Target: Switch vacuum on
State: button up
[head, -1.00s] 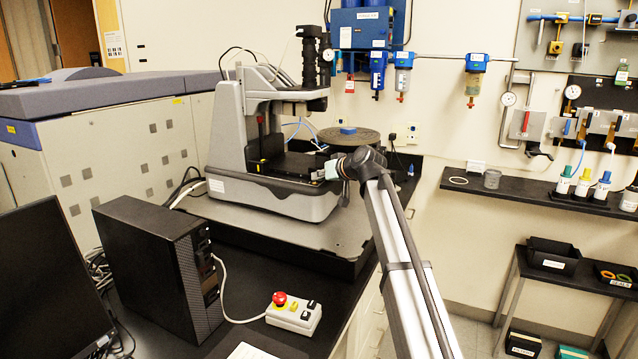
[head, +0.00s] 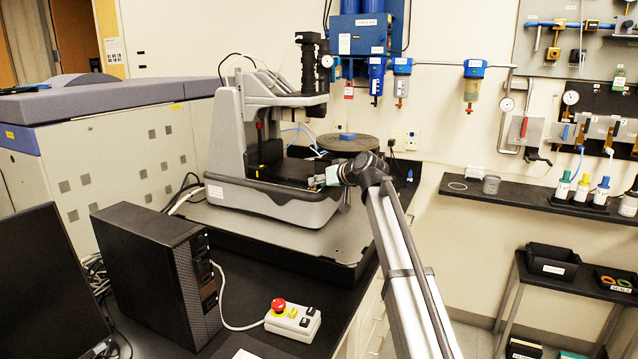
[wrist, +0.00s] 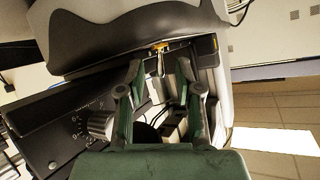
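The profiler (head: 275,205), a grey and black bench instrument, stands on a grey plate on the black bench. In the wrist view, a small metal lever with a brass-coloured base (wrist: 160,57) sticks out below the instrument's dark lower edge. It looks like a toggle switch; I cannot read a vacuum label or tell its position. My gripper (wrist: 160,68) is open, its two fingers on either side of the lever with gaps showing. I cannot tell how deep the tips reach. In the head view my gripper (head: 330,175) is at the instrument's right front corner, too small to show its fingers.
A black panel with a round knob (wrist: 98,125) is close to my gripper's left in the wrist view. A control box with a red button (head: 279,305) and a black computer (head: 160,270) sit on the bench. A wall shelf (head: 530,200) holds bottles to the right.

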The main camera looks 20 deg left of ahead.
jog(key=v, duration=1.1)
